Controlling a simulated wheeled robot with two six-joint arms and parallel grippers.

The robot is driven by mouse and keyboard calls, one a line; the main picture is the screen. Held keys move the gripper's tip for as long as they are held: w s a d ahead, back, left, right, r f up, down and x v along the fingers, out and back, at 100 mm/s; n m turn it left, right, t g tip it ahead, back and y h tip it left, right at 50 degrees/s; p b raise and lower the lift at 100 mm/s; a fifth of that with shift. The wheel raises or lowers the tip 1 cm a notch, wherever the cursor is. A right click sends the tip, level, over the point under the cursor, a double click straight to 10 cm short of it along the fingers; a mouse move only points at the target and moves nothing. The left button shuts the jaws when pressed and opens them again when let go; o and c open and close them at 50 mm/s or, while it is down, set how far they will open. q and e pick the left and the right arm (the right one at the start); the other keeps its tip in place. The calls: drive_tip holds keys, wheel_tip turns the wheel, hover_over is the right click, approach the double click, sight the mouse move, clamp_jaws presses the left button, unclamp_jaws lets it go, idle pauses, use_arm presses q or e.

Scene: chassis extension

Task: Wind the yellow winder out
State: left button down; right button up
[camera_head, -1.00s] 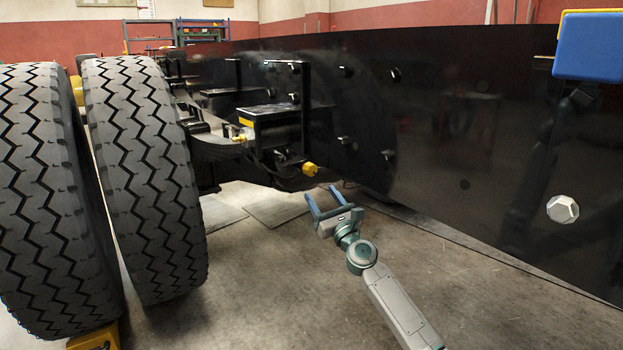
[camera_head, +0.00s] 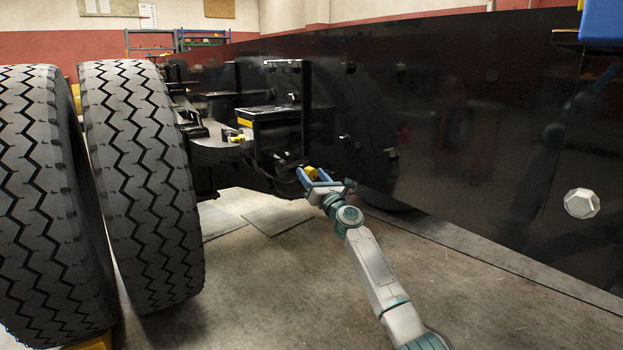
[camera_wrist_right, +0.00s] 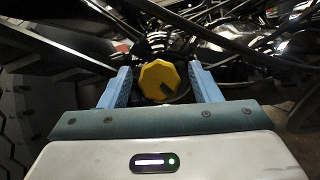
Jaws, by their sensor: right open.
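The yellow winder (camera_wrist_right: 161,80) is a faceted yellow knob with a dark mark. In the right wrist view it sits between the two blue fingers of my right gripper (camera_wrist_right: 161,88), with a gap on each side. In the head view the winder (camera_head: 312,172) shows small at the chassis, partly covered by the blue fingers. My right gripper (camera_head: 312,178) is open around it there. I cannot tell from the views whether the fingertips reach fully past it. My left gripper is not in view.
Two large tyres (camera_head: 140,180) stand at the left. The long black chassis side panel (camera_head: 450,130) runs along the right, with a white hexagonal nut (camera_head: 581,203) on it. A blue object (camera_head: 603,22) is at the top right. The concrete floor (camera_head: 260,300) in front is clear.

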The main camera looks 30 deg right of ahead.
drive_tip(key=shift+w+r, duration=0.2)
drive_tip(key=shift+w, duration=0.15)
drive_tip(key=c, duration=1)
drive_tip(key=shift+f+n+y+b, duration=0.25)
drive_tip(key=shift+n+y+b, duration=0.15)
drive_tip(key=shift+n+b, duration=0.5)
drive_tip(key=n+y+b, duration=0.1)
drive_tip(key=n+b, duration=0.1)
drive_tip(key=shift+n+y+b, duration=0.3)
drive_tip(key=shift+n, duration=0.1)
drive_tip(key=n+y+b, duration=0.1)
drive_tip(key=n, duration=0.2)
drive_tip(key=shift+r+b, duration=0.1)
drive_tip(key=shift+b, duration=0.2)
drive_tip(key=shift+r+n+g+y+b, duration=0.1)
drive_tip(key=shift+n+g+y+b, duration=0.3)
drive_tip(key=shift+n+y, duration=0.6)
drive_tip(key=shift+a+n, duration=0.1)
drive_tip(key=shift+n, duration=0.3)
